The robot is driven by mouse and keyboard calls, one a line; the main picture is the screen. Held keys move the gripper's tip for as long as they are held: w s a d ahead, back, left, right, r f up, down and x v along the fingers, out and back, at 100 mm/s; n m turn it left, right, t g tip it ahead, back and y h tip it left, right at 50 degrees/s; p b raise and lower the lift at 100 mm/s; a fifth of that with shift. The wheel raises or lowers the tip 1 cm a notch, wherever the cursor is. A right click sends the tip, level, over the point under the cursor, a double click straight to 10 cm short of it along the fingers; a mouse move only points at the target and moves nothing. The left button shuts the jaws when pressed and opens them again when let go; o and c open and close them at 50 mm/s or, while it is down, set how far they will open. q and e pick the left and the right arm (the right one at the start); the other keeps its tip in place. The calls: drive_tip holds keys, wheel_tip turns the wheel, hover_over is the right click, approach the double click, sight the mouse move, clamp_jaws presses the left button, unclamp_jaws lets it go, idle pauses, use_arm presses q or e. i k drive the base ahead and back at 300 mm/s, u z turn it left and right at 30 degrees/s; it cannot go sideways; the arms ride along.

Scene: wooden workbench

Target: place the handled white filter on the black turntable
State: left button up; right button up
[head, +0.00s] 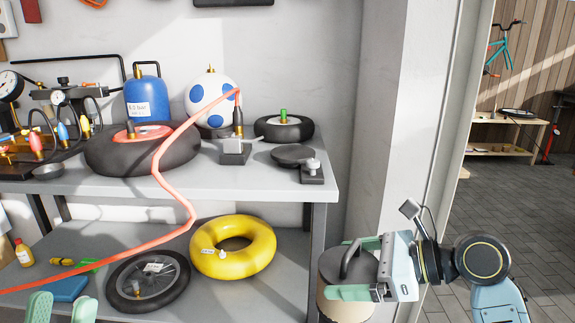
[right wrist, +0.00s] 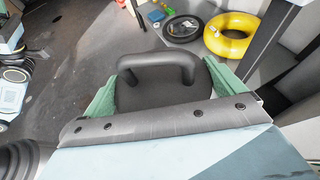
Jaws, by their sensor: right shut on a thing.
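The handled filter (head: 341,309) has a cream-white side, a dark top and a dark arched handle. My right gripper (head: 358,266) is shut on it, with one green finger on each side of its upper part. In the right wrist view the dark top and handle of the filter (right wrist: 158,92) sit between the green fingers. The filter is in front of and below the right end of the upper shelf. The black turntable (head: 292,155), a flat round disc, is on that shelf near its right end and looks empty. My left gripper (head: 61,309) is open and empty at the bottom left.
A small block with a silver knob (head: 312,170) adjoins the turntable. A wheel with a green cap (head: 284,128) stands behind it. A red hose (head: 160,170) hangs across the shelves. A yellow ring (head: 233,267) and a black tyre (head: 148,281) are on the lower shelf.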

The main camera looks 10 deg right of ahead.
sight(293, 152)
drive_tip(key=u, duration=2.15)
drive_tip(key=i, duration=1.25)
drive_tip(key=z, duration=2.8)
